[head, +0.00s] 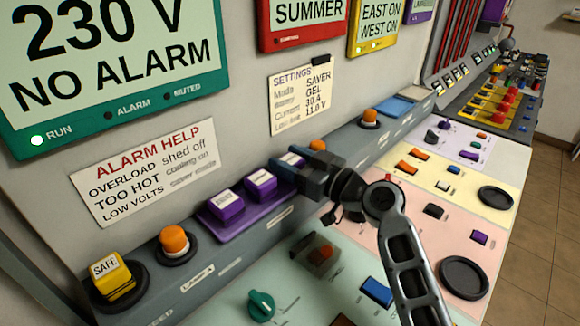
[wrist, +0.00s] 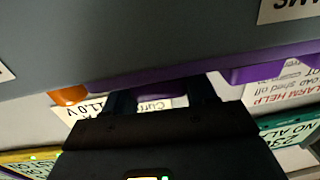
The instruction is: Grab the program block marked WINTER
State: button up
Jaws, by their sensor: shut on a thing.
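A purple tray (head: 240,222) on the grey ledge holds two purple blocks with white labels, a left one (head: 226,204) and a middle one (head: 261,184). Their labels are too small to read surely. My gripper (head: 287,166) is at the tray's right end, beside the middle block. It is shut on a block there, mostly hidden by the fingers and hand; its marking cannot be read. In the wrist view, the fingers of my gripper (wrist: 160,98) reach to the purple tray edge (wrist: 170,75), and another purple block (wrist: 255,73) shows to the right.
Orange knobs (head: 174,241) stand along the ledge, with a yellow SAFE block (head: 109,276) at the left. Below my arm is a coloured panel with a green knob (head: 261,305), a blue block (head: 377,292) and dark round pads (head: 464,277). Signs cover the wall behind.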

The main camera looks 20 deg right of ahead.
jog(key=c, duration=0.4)
jog(key=shift+r, duration=0.1)
